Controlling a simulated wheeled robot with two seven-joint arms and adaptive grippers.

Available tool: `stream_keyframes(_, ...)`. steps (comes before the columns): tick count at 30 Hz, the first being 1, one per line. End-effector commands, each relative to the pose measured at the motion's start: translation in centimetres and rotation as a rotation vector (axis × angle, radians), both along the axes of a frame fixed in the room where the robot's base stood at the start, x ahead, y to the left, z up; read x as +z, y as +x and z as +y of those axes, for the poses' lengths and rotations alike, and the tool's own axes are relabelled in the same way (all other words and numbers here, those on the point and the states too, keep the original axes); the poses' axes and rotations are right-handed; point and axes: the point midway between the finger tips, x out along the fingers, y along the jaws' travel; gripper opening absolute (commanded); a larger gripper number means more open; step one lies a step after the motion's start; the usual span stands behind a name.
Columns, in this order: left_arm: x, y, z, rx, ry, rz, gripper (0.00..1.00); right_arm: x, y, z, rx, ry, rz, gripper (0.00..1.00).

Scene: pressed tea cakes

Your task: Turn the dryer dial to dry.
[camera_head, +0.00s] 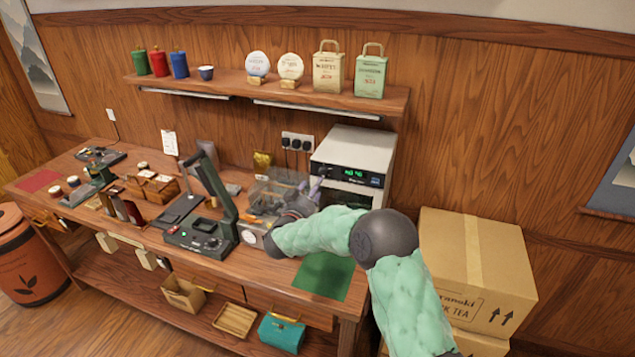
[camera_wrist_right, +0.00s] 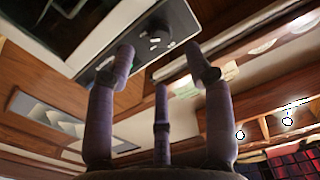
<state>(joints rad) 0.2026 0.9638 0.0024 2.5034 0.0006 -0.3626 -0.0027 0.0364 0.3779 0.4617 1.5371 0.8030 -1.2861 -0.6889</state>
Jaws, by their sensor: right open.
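The dryer (camera_head: 353,140) is a white box with a dark front panel and a green lit display (camera_head: 372,180), at the back right of the bench. In the right wrist view its dark panel (camera_wrist_right: 178,22) with small white marks shows at the top, just beyond the fingertips. My right gripper (camera_head: 314,188) is in front of the lower left of the dryer's face. In the wrist view its purple fingers (camera_wrist_right: 160,62) are spread with nothing between them. My left gripper is out of view.
A clear-covered machine (camera_head: 270,195) stands left of the dryer, close under my right forearm. A green-handled press (camera_head: 210,200) is further left. A green mat (camera_head: 323,276) lies at the bench's front right. Cardboard boxes (camera_head: 480,265) stand right of the bench. A shelf (camera_head: 270,90) is above.

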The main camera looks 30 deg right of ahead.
Motion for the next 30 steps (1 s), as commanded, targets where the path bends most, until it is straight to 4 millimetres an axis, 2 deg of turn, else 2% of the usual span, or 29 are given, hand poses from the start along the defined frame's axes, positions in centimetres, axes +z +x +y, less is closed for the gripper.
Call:
stream_keyframes(3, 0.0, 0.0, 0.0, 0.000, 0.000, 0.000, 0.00, 0.0, -1.4, 1.8, 0.003, -0.001, 0.001, 0.53)
stream_keyframes(10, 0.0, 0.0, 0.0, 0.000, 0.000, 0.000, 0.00, -0.1, -3.0, 3.6, 0.001, -0.001, 0.002, 0.53)
stream_keyframes(30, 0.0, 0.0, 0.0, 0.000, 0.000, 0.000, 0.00, -0.1, -3.3, 3.9, 0.000, 0.000, 0.001, 0.53)
